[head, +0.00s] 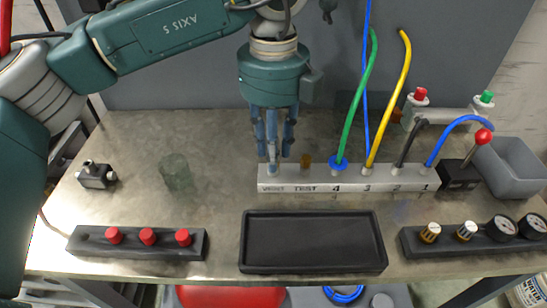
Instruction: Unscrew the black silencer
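The grey manifold block (348,185) has ports marked VENT, TEST, 4, 3, 2 and 1 on its front face. My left gripper (277,152) points straight down over the VENT end, its blue fingers reaching close to the block's top. The fingers look fairly close together, but whether they grip anything is unclear. I cannot make out a black silencer; the gripper covers much of the VENT port, where only a pale fitting shows at the fingertips. A small brass-brown fitting (306,161) stands at TEST, just right of the fingers. My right gripper is not seen.
Hoses rise from ports 4 to 1. An empty black tray (313,241) lies in front. A rack with red caps (136,243) is front left, a gauge rack (472,240) front right. A red-knobbed lever (483,137) is right.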

